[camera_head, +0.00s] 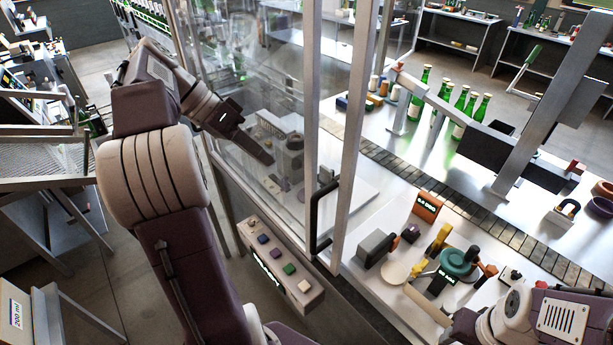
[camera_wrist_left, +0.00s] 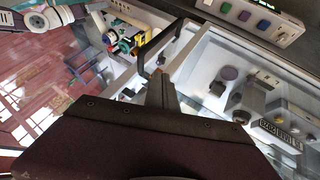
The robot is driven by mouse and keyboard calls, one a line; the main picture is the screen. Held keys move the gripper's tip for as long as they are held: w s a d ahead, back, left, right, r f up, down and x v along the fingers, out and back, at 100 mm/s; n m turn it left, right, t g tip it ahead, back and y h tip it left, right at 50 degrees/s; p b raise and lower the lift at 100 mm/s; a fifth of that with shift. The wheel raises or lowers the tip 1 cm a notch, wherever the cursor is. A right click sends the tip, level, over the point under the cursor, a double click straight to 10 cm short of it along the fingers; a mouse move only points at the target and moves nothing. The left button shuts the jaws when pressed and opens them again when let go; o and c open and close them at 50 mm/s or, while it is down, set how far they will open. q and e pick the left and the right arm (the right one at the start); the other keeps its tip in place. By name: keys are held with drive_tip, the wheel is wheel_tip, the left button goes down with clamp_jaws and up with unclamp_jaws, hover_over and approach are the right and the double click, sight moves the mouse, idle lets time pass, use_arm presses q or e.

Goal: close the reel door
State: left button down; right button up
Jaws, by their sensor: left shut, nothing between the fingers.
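The reel door is a clear glass panel in a pale metal frame (camera_head: 313,130), left of centre in the head view. Its black bar handle (camera_head: 322,215) also shows in the wrist view (camera_wrist_left: 143,50). My left gripper (camera_head: 266,157) is shut and empty, in front of the glass and up and left of the handle. In the wrist view its fingers (camera_wrist_left: 160,88) point toward the handle; I cannot tell whether they touch. Whether the door stands ajar is unclear. Of my right arm only a part shows at lower right; its gripper is out of view.
A button panel (camera_head: 280,265) juts out below the glass. Machine parts (camera_head: 290,150) stand behind the glass. Right of the door, a bench holds a green reel-like part (camera_head: 458,262) and an orange display (camera_head: 427,207). A conveyor (camera_head: 460,210) and green bottles (camera_head: 420,90) lie beyond.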

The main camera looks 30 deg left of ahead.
use_arm(q)
drive_tip(key=w+d+f+p, duration=0.2)
drive_tip(key=d+f, duration=0.4)
drive_tip(key=d, duration=0.2)
drive_tip(key=shift+w+f, duration=0.2)
drive_tip(key=shift+f, duration=0.1)
use_arm(e)
drive_tip(key=shift+w+a+r, duration=0.1)
drive_tip(key=shift+a+r, duration=0.15)
drive_tip(key=shift+r, duration=0.4)
drive_tip(key=shift+w+a+r, duration=0.1)
drive_tip(key=shift+a+r, duration=0.1)
drive_tip(key=shift+r, duration=0.45)
